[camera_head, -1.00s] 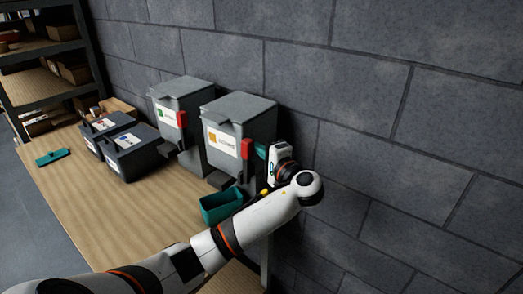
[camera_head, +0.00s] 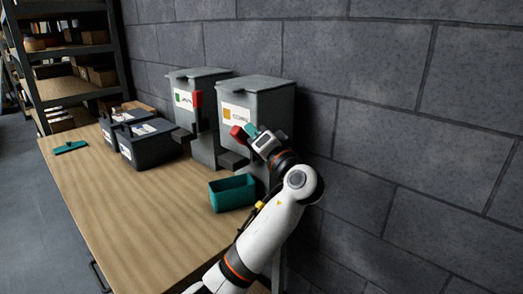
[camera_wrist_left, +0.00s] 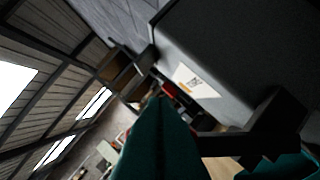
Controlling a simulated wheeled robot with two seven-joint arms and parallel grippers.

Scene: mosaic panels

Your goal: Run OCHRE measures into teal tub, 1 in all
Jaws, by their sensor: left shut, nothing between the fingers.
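The ochre dispenser (camera_head: 262,100) is a grey hopper with an orange-marked label, standing by the wall. Its red lever handle (camera_head: 238,132) juts out from the front, tilted. My left gripper (camera_head: 251,131) is shut and empty, its teal fingertips right beside the red handle; I cannot tell if they touch it. The teal tub (camera_head: 232,204) sits upright on the bench below the dispenser's outlet; its contents cannot be made out. In the left wrist view the shut teal fingers (camera_wrist_left: 158,115) fill the lower middle, with the tub's edge (camera_wrist_left: 285,168) at bottom right. My right gripper is out of view.
A second grey dispenser (camera_head: 200,90) with a green-marked label and an upright red handle (camera_head: 198,99) stands to the left. Two dark bins (camera_head: 150,146) and a teal flat tool (camera_head: 70,147) lie farther left. The bench's front (camera_head: 130,220) is clear.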

